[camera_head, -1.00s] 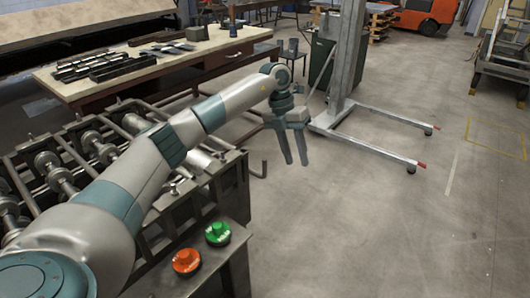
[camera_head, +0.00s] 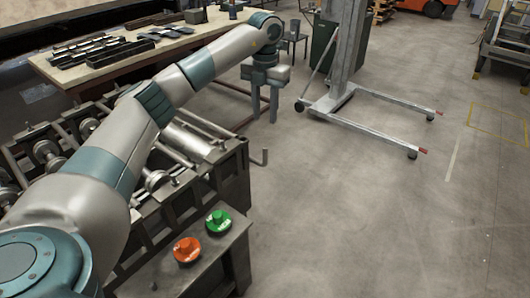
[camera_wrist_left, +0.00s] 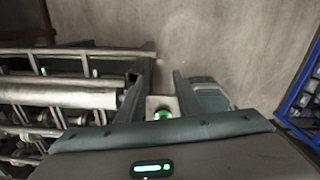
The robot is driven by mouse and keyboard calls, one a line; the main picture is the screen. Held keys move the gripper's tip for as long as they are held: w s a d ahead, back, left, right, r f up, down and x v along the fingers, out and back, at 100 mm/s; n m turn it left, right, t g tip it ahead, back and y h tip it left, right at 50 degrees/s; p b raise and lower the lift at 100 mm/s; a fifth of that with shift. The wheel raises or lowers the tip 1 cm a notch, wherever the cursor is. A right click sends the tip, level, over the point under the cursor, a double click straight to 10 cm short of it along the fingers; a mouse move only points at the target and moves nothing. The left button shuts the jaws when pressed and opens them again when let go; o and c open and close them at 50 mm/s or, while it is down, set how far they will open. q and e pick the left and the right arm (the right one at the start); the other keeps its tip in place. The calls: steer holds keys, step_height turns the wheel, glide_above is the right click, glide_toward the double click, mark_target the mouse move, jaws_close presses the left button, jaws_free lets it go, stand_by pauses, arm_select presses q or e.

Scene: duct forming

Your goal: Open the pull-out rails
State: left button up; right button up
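The forming machine (camera_head: 232,172) with its rollers stands at the lower left in the head view. A thin metal rail (camera_head: 205,124) with a bent, hooked end (camera_head: 264,157) sticks out past its far right corner. In the left wrist view, light metal bars (camera_wrist_left: 60,97) of the machine lie to the left of the fingers. My left gripper (camera_head: 265,116) points down above and behind the hooked end, apart from it. In the left wrist view its two fingers (camera_wrist_left: 161,75) are spread with nothing clearly held between them. My right gripper is not in view.
A green button (camera_head: 218,220) and an orange-red button (camera_head: 187,249) sit on the machine's near panel. A workbench (camera_head: 150,50) with dark metal parts stands behind. A wheeled lift (camera_head: 345,85) stands beyond the gripper.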

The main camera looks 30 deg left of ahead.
mark_target(265, 160)
arm_select(q)
step_height(265, 160, down, 15)
steer(key=p, duration=0.5)
steer(key=shift+r, duration=0.2)
steer(key=shift+f, duration=0.75)
jaws_close()
